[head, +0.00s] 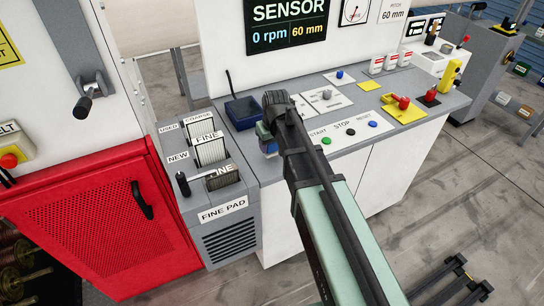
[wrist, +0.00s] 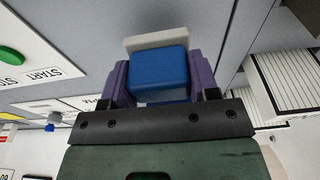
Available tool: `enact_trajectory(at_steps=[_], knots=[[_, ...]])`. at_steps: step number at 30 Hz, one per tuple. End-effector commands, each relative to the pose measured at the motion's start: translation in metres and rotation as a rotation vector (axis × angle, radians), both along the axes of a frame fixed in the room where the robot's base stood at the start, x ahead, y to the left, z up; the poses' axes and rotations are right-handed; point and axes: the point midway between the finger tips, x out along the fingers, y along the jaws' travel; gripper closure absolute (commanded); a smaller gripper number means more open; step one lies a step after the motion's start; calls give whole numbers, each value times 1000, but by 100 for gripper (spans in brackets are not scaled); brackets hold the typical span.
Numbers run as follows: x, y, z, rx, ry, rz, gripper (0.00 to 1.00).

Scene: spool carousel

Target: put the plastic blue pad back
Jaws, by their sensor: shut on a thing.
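The blue pad (wrist: 158,72) is a rounded blue block with a pale grey layer along its far side in the wrist view. My gripper (wrist: 160,82) is shut on it, with a purple finger against each side. In the head view my gripper (head: 267,138) is over the left front edge of the console, and the pad is mostly hidden by the fingers and arm. An open dark blue tray (head: 236,121) stands on the console just behind and left of my gripper, apart from it. I cannot tell the pad's exact height above the console.
Left of my gripper is a grey pad rack (head: 232,207) with COARSE and FINE stacks. The console (head: 335,155) has START, STOP and RESET buttons right of my gripper, with knobs and a red-handled yellow plate (head: 408,113) beyond. A red cabinet (head: 107,215) stands far left.

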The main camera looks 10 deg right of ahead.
Motion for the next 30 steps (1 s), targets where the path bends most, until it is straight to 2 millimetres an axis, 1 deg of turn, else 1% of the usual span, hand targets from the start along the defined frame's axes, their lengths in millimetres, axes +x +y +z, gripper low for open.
enact_trajectory(at_steps=[1, 3, 9, 14, 15, 19, 26, 30], knots=[[0, 0, -23, 0, 0, 0, 71], [0, 0, -32, 0, 0, 0, 71], [0, 0, -26, 0, 0, 0, 71], [0, 0, -31, 0, 0, 0, 71], [0, 0, -29, 0, 0, 0, 40], [0, 0, -29, 0, 0, 0, 21], [0, 0, -29, 0, 0, 0, 20], [0, 0, -21, 0, 0, 0, 20]])
